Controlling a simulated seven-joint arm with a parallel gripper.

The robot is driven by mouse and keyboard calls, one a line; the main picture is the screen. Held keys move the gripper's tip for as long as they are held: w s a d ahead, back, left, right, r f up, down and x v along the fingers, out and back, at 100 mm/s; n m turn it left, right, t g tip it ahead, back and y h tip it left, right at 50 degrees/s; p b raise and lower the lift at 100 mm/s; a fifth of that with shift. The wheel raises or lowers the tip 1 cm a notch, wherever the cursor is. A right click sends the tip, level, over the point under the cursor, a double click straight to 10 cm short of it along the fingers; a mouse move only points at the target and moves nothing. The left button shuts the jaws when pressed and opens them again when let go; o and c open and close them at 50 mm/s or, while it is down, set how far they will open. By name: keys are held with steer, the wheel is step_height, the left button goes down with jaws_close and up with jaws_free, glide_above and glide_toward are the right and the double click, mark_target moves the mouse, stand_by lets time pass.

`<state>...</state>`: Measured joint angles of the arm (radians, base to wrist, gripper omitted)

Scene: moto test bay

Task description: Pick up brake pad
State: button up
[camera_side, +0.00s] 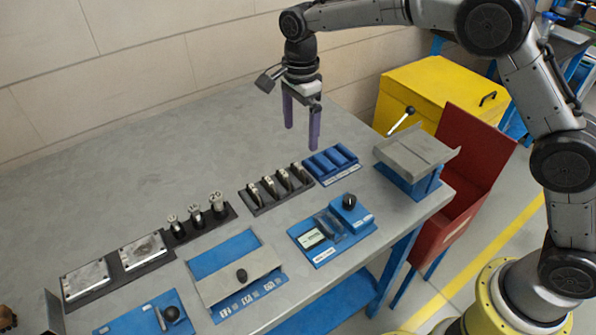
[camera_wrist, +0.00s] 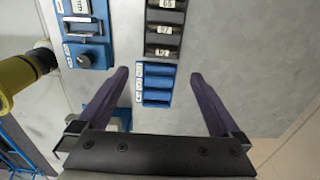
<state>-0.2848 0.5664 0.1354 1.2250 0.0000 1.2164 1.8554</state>
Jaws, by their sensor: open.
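My gripper (camera_side: 301,138) is open and empty, with its two purple fingers pointing down above the table, behind the racks. In the wrist view its fingertips (camera_wrist: 160,75) stand on either side of a blue rack (camera_wrist: 157,84). In the side view this blue rack (camera_side: 331,165) lies at the right end of the row, with several blue slots or blocks. Beside it on the left is a black rack (camera_side: 272,189) holding several upright, labelled metallic pieces; it also shows in the wrist view (camera_wrist: 164,28). I cannot tell for certain which pieces are brake pads.
A grey-topped blue fixture with a lever (camera_side: 414,158) stands at the table's right end. A blue control panel (camera_side: 332,230) and a grey-blue fixture (camera_side: 236,277) lie in front. Black sockets (camera_side: 196,217) and metal plates (camera_side: 142,251) are left. The table's back is clear.

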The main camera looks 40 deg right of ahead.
glide_above(298, 166)
steer(key=f, duration=0.4)
steer(key=shift+s+d+f, duration=0.15)
steer(key=shift+d+f, duration=0.1)
steer(key=shift+w+a+f, duration=0.1)
steer(key=shift+f, duration=1.25)
steer(key=shift+w+a+f, duration=0.1)
steer(key=shift+f, duration=1.2)
steer(key=shift+c, duration=0.2)
steer(key=c, duration=1.3)
steer(key=shift+r, duration=0.1)
